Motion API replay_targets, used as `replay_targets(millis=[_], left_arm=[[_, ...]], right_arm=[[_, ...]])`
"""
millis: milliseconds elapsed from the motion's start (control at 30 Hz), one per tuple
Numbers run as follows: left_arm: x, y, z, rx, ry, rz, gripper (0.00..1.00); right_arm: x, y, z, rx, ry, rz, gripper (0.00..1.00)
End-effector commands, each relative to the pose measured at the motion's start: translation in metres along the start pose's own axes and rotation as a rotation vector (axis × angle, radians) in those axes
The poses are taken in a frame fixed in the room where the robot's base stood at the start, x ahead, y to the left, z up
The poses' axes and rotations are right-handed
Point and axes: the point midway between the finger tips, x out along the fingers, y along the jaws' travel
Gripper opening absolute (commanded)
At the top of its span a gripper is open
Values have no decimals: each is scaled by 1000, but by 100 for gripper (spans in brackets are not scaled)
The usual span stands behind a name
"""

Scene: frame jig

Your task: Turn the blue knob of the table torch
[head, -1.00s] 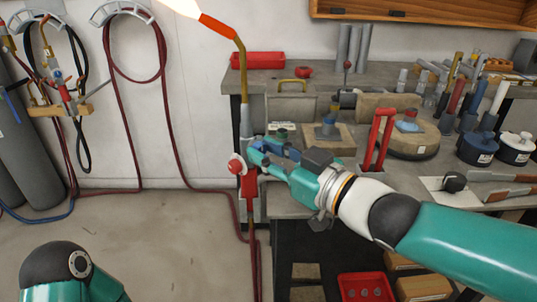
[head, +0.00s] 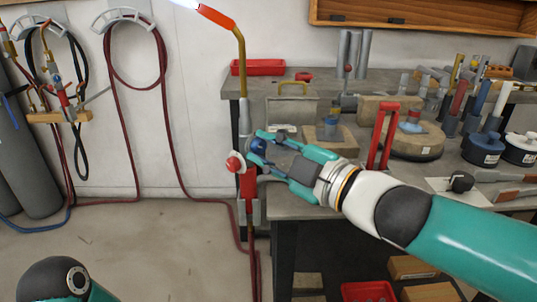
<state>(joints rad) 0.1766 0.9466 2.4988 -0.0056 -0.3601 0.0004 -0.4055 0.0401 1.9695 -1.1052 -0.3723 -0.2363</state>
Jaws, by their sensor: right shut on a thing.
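The table torch (head: 241,90) stands upright at the left edge of the workbench, with a brass neck, an orange-red tip and a pale blue-white flame at the top left. A red knob (head: 235,163) sits on the left side of its valve body. The blue knob (head: 258,146) is on the right side, partly covered by fingers. My right gripper (head: 266,148) comes from the right and is shut on the blue knob, its teal fingers on either side. Of my left arm only a dark joint and a teal part show at the bottom left; its gripper is out of view.
The workbench (head: 320,200) carries a red-handled stand (head: 382,137), a round wooden block (head: 412,142) and blue and white pots (head: 482,150) right of the torch. Dark red hoses (head: 178,150) run along the wall and floor at left.

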Motion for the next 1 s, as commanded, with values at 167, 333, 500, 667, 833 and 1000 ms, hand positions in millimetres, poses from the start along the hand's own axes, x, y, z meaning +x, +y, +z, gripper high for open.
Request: replay_targets(millis=[167, 333, 500, 667, 833, 1000], left_arm=[[4, -1, 0, 0, 0, 0, 40], [5, -2, 0, 0, 0, 0, 40], [5, -2, 0, 0, 0, 0, 40], [5, -2, 0, 0, 0, 0, 40], [5, -2, 0, 0, 0, 0, 40], [5, -2, 0, 0, 0, 0, 40]], right_arm=[[0, -2, 1, -73, -3, -3, 0], [1, -2, 1, -106, -3, -4, 0], [1, -2, 1, -114, -3, -4, 0], [1, -2, 1, -113, -3, -5, 0], [1, -2, 1, -112, -3, -5, 40], [1, -2, 0, -112, -2, -3, 52]])
